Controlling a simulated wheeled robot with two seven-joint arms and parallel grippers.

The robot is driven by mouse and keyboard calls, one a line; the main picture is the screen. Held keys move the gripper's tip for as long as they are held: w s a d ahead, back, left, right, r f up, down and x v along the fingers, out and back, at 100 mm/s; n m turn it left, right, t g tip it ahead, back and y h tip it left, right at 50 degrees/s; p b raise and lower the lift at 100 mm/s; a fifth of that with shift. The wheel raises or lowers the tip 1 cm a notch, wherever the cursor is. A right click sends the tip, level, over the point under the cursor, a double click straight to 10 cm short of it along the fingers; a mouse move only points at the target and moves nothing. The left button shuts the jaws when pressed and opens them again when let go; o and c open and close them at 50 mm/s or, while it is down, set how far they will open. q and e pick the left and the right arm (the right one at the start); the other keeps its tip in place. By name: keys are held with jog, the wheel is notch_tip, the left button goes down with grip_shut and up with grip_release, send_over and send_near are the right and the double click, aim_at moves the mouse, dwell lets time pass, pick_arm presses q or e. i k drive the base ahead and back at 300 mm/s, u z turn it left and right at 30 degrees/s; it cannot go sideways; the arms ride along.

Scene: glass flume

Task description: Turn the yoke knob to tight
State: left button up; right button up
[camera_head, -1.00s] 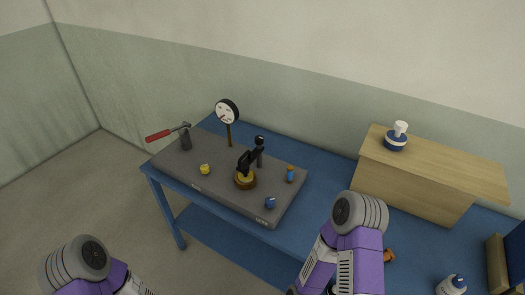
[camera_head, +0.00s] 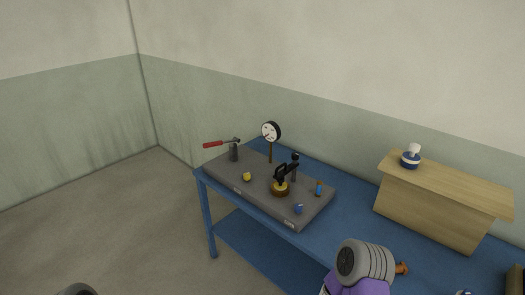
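A grey base plate (camera_head: 250,199) lies on the left part of the blue table. A black yoke-like clamp (camera_head: 281,173) stands near its middle over a round brass-coloured piece (camera_head: 281,190). A black ball-shaped knob (camera_head: 295,157) tops a post just right of the clamp; I cannot tell whether it is the yoke knob or how tight it is. A round white dial (camera_head: 271,132) stands on a post behind. A red-handled lever (camera_head: 221,143) sits on a dark block at the plate's left. Neither gripper shows; only parts of my arms are visible at the bottom edge.
On the plate are a small yellow knob (camera_head: 247,177) and small blue pieces (camera_head: 298,209). An orange-brown piece (camera_head: 402,268) lies near my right arm. Floor left of the table is clear.

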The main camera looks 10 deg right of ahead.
aim_at(294, 156)
jog(key=u, duration=0.4)
jog(key=i, duration=1)
jog(key=z, duration=0.05)
